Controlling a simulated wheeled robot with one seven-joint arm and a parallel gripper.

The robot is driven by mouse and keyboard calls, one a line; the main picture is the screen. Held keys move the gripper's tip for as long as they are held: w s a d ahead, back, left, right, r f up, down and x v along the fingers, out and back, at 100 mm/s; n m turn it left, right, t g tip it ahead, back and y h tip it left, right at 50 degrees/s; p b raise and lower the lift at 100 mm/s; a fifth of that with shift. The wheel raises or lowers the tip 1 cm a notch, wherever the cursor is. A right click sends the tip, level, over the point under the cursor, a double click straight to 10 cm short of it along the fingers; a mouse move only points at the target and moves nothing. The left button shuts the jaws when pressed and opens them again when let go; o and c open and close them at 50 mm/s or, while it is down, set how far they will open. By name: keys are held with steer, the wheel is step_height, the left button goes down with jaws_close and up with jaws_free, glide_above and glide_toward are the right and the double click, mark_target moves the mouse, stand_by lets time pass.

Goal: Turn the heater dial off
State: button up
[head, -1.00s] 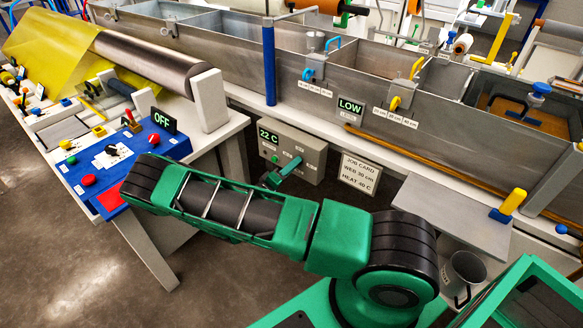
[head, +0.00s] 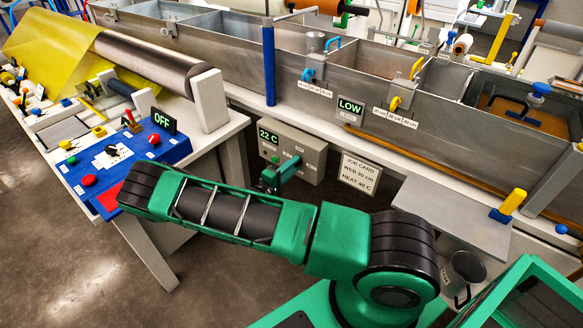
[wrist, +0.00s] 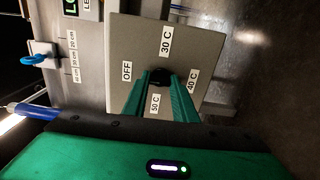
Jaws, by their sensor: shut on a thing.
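The grey heater box (head: 305,172) is fixed low below the bath wall; its display reads 22 C. In the wrist view its panel (wrist: 202,50) carries the labels OFF, 30 C, 40 C and 50 C around a small black dial (wrist: 160,76). My gripper (wrist: 160,84) is shut on the dial, one green finger on each side. The fingers hide part of the dial, so I cannot tell which label it points to. In the head view my gripper (head: 290,166) reaches the front of the box.
A job card (head: 359,174) reading WEB 30 cm, HEAT 40 C is right of the box. A LOW display (head: 350,107) sits on the bath wall above. A blue control panel (head: 122,160) with an OFF display is on the left table. A grey shelf (head: 450,213) projects at right.

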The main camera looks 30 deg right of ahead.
steer(key=shift+a+f, duration=0.1)
steer(key=shift+f, duration=0.1)
steer(key=o, duration=1)
steer(key=shift+r, duration=0.1)
steer(key=shift+o, duration=0.2)
steer(key=v, duration=1)
steer(key=shift+a, duration=0.35)
